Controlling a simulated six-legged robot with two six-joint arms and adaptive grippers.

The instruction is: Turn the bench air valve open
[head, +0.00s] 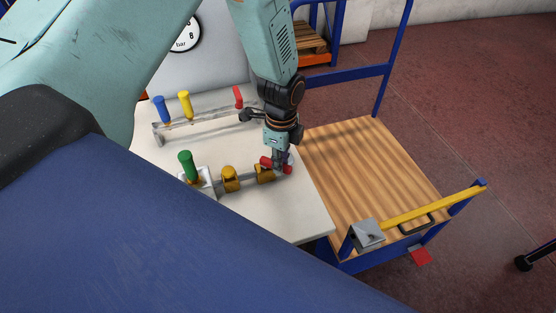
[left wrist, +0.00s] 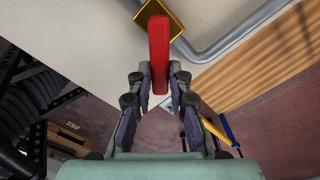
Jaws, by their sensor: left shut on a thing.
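The bench air valve shows as a brass body (head: 264,173) on a grey pipe, with a red lever (head: 267,161) at its right end. My left gripper (head: 281,164) reaches down from above onto the lever, near the table's right edge. It is shut on the lever, and its fingers hide part of it. In the left wrist view the red lever (left wrist: 159,45) runs between the two fingers (left wrist: 160,82), with the brass body (left wrist: 173,15) behind it. My right gripper is not in view.
The pale table (head: 270,222) also holds a second brass fitting (head: 230,180), a green handle (head: 186,165) and a rail with blue (head: 162,108), yellow (head: 184,103) and red handles. A gauge (head: 187,36) stands behind. A wooden-decked trolley (head: 365,165) stands close on the right.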

